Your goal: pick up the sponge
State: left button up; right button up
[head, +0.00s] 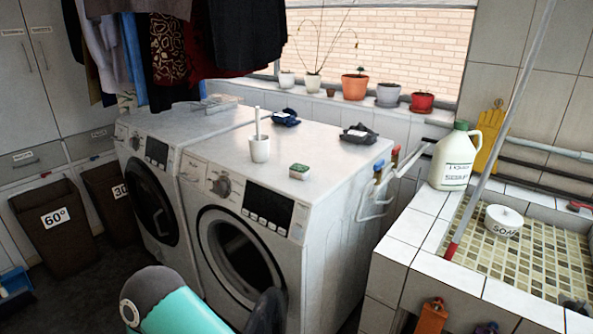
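A small block with a green top and pale sides, which looks like the sponge (300,171), lies flat on top of the right-hand washing machine, near its front edge. It is in plain view and nothing touches it. A teal and grey link of my arm shows at the bottom centre, in front of the machines. A dark rounded shape beside it is cut off by the frame edge, and I cannot make out fingers on it. Neither gripper can be made out in the head view.
A white cup (260,149) with a brush handle stands left of the sponge on the washing machine (330,150). Dark cloths (358,134) lie behind. A soap jug (455,158) and soap pot (503,220) are at the tiled sink, right. Clothes hang above the left machine.

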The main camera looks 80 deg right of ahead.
aim_at(298, 172)
jog(key=u, duration=0.15)
jog(key=i, duration=2.65)
jog(key=z, duration=1.45)
jog(key=i, duration=0.15)
jog(key=z, duration=1.9)
jog(key=k, duration=0.5)
jog(key=z, duration=0.3)
jog(key=i, duration=1.1)
jog(key=z, duration=0.05)
